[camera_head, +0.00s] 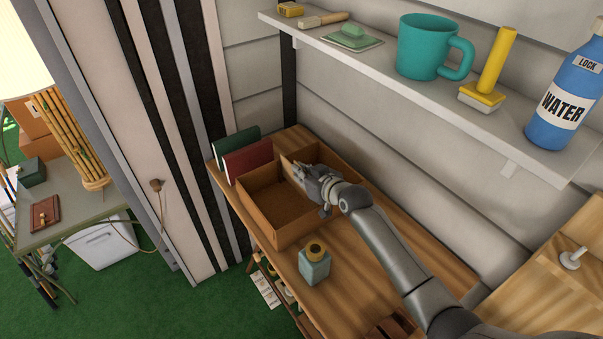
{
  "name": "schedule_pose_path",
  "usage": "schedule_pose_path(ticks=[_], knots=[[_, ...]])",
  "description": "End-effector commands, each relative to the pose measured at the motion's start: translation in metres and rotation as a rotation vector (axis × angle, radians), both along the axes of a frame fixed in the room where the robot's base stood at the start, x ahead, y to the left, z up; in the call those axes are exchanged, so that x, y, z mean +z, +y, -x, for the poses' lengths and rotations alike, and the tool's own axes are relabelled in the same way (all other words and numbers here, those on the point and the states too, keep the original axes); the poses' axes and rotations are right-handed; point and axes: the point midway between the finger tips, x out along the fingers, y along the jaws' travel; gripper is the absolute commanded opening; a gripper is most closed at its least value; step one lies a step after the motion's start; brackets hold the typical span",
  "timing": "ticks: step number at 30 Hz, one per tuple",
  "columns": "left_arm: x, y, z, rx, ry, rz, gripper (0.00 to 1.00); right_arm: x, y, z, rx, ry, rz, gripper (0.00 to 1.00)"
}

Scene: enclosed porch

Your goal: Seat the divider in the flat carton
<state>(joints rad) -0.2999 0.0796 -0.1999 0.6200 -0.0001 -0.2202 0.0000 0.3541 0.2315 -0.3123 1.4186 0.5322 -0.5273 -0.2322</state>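The carton (281,233) is a brown, open-topped box on the wooden bench, with its near-left compartment visible and empty. A brown upright panel (290,167) crosses its far part and looks like the divider; its lower edge is hidden, so I cannot tell how deep it sits. My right gripper (309,174) is over the carton's far side, at the top of this panel. The fingers overlap the panel and are too small to show whether they grip it. My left gripper is not in view.
Green (236,143) and dark red (247,159) upright items stand behind the carton's left side. A grey-green jar (314,266) stands in front of it. Above, a wall shelf (395,80) holds a teal mug (424,48), a yellow-handled tool (490,70) and a blue water bottle (567,100).

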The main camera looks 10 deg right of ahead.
Motion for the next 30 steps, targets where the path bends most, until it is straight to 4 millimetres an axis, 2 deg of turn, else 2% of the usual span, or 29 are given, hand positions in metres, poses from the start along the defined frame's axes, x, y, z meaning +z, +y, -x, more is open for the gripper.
schedule_pose_path(ticks=[30], knots=[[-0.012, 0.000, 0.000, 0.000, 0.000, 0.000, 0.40, -0.016, 0.000, 0.000, 0.000, 0.000, 0.000, 0.00]])
